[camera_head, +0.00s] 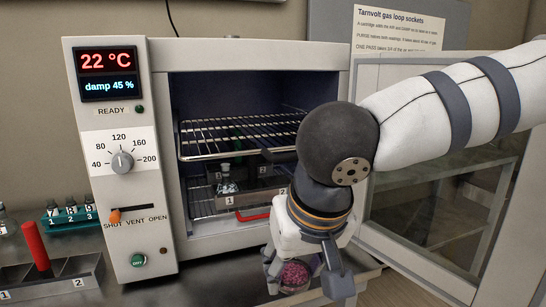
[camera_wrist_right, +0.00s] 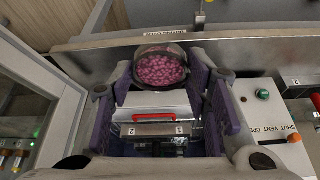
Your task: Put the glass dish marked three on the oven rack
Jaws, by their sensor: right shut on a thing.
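My right gripper (camera_head: 305,278) is shut on a round glass dish (camera_head: 293,276) filled with pink granules. It holds the dish low in front of the open oven. In the right wrist view the dish (camera_wrist_right: 160,68) sits between the fingers; no number on it can be read. The oven's upper wire rack (camera_head: 235,137) is empty where it shows, its right part hidden behind my arm. A lower rack (camera_head: 199,204) bears a dark metal block (camera_head: 262,191) marked 1 and 2 with a stoppered vial. My left gripper is not in view.
The oven door (camera_head: 450,200) stands open on the right, behind my right arm. The control panel (camera_head: 120,170) reads 22 °C. A red handle (camera_head: 252,216) shows low in the oven.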

